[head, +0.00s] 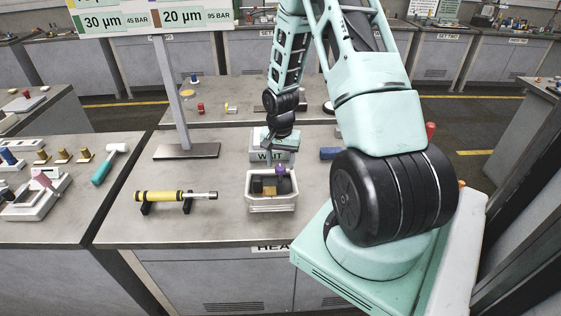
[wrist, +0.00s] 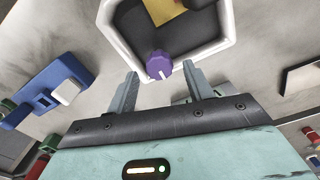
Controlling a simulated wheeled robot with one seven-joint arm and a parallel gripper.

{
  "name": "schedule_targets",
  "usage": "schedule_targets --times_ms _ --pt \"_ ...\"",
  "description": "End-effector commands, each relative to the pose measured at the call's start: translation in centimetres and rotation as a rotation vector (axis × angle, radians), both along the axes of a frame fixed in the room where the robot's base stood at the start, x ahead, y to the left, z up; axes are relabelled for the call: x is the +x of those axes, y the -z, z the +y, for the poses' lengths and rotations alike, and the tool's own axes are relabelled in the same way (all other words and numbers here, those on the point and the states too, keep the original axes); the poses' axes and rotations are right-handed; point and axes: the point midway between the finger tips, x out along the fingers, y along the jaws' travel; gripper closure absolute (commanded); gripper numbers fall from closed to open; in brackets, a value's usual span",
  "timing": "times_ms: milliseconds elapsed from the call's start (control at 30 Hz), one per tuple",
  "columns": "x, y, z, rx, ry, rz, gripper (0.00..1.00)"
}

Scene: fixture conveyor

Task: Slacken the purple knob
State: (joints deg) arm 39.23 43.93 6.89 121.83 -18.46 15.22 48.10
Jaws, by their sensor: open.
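The purple knob (wrist: 159,65) shows in the wrist view between my two fingertips, at the near rim of a white tray (wrist: 205,52). It has a pale pointer line. In the head view the purple knob (head: 281,170) is small, at the back of the white tray (head: 272,206) on the bench. My gripper (wrist: 163,80) is open, with one finger on each side of the knob and a gap visible on both sides. In the head view my gripper (head: 270,155) is above the back of the tray, partly hidden by its own wrist. I cannot tell whether a finger touches the knob.
Dark and yellow-brown blocks (head: 269,187) lie in the tray. A yellow-and-black cylinder tool (head: 175,196) rests on stands to the left. A sign post base (head: 187,151) stands behind it. A blue fixture (head: 329,153) is right of the gripper.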

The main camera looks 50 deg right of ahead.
Motion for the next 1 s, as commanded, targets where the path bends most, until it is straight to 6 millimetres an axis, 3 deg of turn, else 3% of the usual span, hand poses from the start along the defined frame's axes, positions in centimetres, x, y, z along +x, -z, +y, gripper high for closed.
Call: schedule_targets --times_ms 200,467,600,633,1000 --pt "0.00 1.17 -0.02 -0.001 0.001 0.000 0.48" --pt "0.00 1.25 -0.03 -0.001 0.001 0.000 0.48" --pt "0.00 1.24 -0.02 -0.001 0.001 0.000 0.87" --pt "0.00 1.24 -0.02 -0.001 0.001 0.000 0.93" --pt "0.01 1.22 0.00 -0.001 -0.041 0.000 0.93"
